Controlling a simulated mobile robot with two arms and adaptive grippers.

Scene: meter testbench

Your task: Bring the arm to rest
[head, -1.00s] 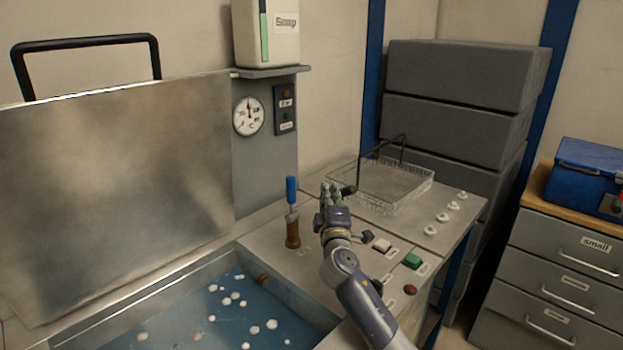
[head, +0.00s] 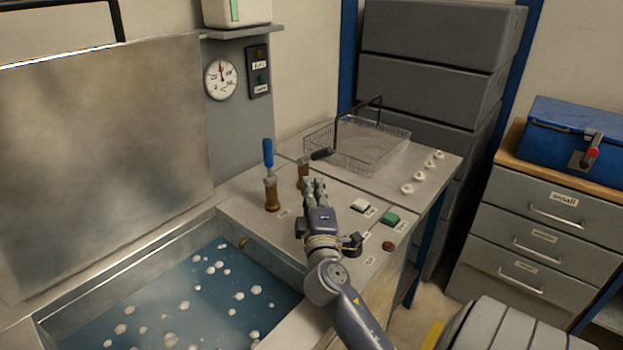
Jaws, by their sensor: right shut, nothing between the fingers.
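My right gripper (head: 314,190) is in the middle of the head view, over the bench top (head: 237,204). It is shut with nothing between its fingers. Its fingers point away from me, in front of a brass valve with a black lever handle (head: 323,154). The gripper hides part of that valve; I cannot tell whether they touch. To the left stands a second brass valve with an upright blue handle (head: 268,153), apart from the gripper. My left gripper is not in view.
A water basin (head: 200,290) with floating white balls lies at the lower left, its metal lid (head: 110,150) raised. White, green (head: 391,218) and red buttons sit right of the gripper. A wire basket (head: 357,148) stands behind. A drawer cabinet (head: 545,215) bears a blue toolbox (head: 574,143).

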